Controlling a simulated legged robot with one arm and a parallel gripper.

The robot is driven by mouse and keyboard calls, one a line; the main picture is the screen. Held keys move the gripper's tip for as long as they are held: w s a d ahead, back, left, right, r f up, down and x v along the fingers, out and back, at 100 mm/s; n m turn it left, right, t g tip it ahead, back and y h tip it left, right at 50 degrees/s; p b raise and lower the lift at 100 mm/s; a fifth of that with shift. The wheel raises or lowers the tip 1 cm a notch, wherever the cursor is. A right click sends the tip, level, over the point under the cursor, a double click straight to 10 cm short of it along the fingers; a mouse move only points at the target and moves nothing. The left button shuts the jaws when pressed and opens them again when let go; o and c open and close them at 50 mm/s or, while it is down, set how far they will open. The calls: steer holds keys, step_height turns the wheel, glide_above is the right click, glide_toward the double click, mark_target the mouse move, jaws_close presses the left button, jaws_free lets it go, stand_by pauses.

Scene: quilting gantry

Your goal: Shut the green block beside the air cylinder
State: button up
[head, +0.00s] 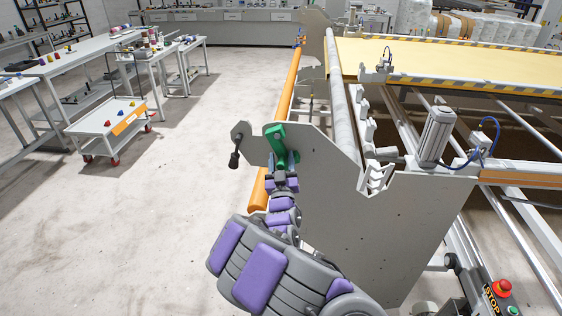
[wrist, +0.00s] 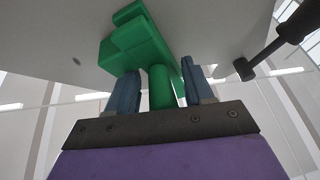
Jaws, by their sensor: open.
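The green block (head: 276,140) sits at the upper left of the grey end plate (head: 335,215) in the head view. In the wrist view the green block (wrist: 137,44) fills the upper middle, with a round green stem (wrist: 161,88) pointing toward me. My gripper (head: 285,176) is right at the block. In the wrist view my gripper (wrist: 162,92) is open, its two blue-grey fingers on either side of the stem with small gaps. The grey air cylinder (head: 436,136) stands tilted to the right, apart from the block, on the same end of the machine.
A black-knobbed lever (head: 234,158) hangs just left of the block; it also shows in the wrist view (wrist: 247,67). An orange roller (head: 288,88) runs back along the machine. A white cart (head: 105,126) stands left. The floor between is clear. An emergency stop (head: 501,288) is lower right.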

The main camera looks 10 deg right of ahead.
steer(key=shift+a, duration=0.1)
steer(key=shift+c, duration=0.5)
steer(key=shift+a, duration=0.1)
jaws_close()
